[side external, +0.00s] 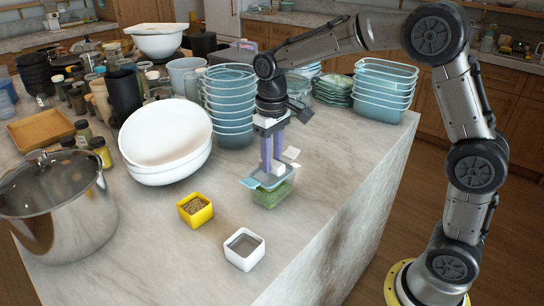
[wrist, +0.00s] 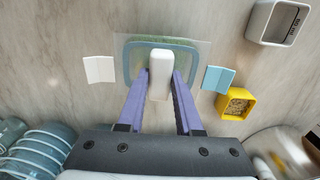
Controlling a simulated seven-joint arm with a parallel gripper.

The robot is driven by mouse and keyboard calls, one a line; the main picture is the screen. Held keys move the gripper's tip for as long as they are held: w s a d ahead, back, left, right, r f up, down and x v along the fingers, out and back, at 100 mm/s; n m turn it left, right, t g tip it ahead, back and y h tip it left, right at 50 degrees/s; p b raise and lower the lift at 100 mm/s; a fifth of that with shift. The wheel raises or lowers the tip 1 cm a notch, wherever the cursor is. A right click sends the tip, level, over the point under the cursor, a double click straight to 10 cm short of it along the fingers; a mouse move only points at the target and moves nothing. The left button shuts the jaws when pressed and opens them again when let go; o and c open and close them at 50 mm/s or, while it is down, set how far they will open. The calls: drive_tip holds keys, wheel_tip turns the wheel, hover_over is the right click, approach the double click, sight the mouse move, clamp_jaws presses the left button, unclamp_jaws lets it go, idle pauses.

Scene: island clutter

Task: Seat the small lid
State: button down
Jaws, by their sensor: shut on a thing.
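The small lid (side external: 268,178) is a clear panel with a blue-grey rim. It also shows in the wrist view (wrist: 130,62), with a white block handle (wrist: 159,75) standing on it. My gripper (side external: 272,169) points straight down, its purple fingers shut on the handle from both sides. The lid is at the top of a small clear container (side external: 272,198) with green contents. I cannot tell whether the lid touches the container's rim. In the wrist view a white flap (wrist: 99,69) sticks out on the left and a light blue flap (wrist: 219,79) on the right.
A yellow box (side external: 195,210) with grainy contents and a white box (side external: 243,249) stand in front on the marble counter. White bowls (side external: 165,140), stacked blue bowls (side external: 230,105) and a steel pot (side external: 58,215) crowd the left. The counter's right edge is close.

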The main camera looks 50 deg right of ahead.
sight(272, 161)
drive_tip(key=shift+f, duration=0.8)
drive_tip(key=c, duration=0.5)
unclamp_jaws()
drive_tip(key=shift+r, duration=0.1)
wheel_tip(272, 161, up, 14)
drive_tip(key=shift+f, duration=0.2)
